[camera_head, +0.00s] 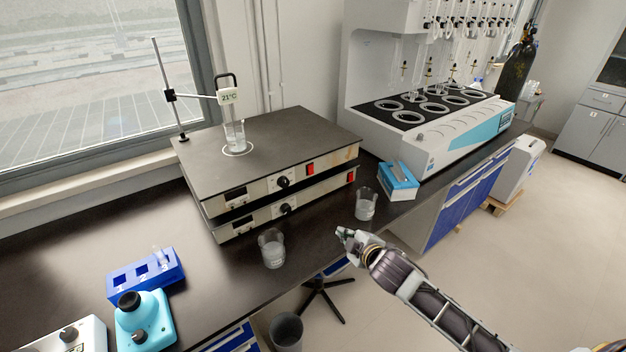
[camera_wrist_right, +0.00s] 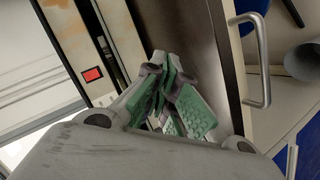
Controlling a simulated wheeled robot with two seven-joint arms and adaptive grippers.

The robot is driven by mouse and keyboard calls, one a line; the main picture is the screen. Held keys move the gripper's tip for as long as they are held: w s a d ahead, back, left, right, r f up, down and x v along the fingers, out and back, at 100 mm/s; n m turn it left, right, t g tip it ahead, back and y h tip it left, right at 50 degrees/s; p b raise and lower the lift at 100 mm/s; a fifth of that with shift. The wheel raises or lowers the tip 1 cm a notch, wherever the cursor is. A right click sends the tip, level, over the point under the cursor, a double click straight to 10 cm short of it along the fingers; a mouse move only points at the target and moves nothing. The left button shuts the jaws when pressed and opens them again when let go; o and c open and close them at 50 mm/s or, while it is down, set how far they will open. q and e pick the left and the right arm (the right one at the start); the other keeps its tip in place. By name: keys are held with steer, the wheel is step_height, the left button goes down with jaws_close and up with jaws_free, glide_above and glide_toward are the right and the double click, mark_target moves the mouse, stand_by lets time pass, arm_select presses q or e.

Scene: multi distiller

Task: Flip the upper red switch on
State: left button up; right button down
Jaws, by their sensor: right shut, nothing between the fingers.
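Two hotplate units are stacked on the dark bench. The upper red switch (camera_head: 310,168) is on the front of the upper hotplate (camera_head: 265,150), right of its black knob (camera_head: 283,182). The lower red switch (camera_head: 350,175) is on the lower hotplate, further right. My right gripper (camera_head: 343,234) is shut and empty near the bench's front edge, apart from both switches. In the right wrist view its fingers (camera_wrist_right: 168,80) are together, and one red switch (camera_wrist_right: 92,74) shows to their left; I cannot tell which. My left gripper is not in view.
Two glass beakers, one (camera_head: 271,248) in front of the hotplates and one (camera_head: 367,204) near my right gripper, stand on the bench. A blue box (camera_head: 398,182) is further right. A stand holds a temperature display (camera_head: 229,97) over the upper plate.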

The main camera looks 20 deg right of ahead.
steer(key=w+r+n+t+y, duration=0.2)
steer(key=w+r+n+y, duration=0.2)
steer(key=r+n, duration=0.5)
steer(key=shift+w+a+r+t, duration=0.2)
steer(key=shift+w+r+t, duration=0.2)
steer(key=shift+w, duration=0.55)
steer(key=shift+w, duration=0.25)
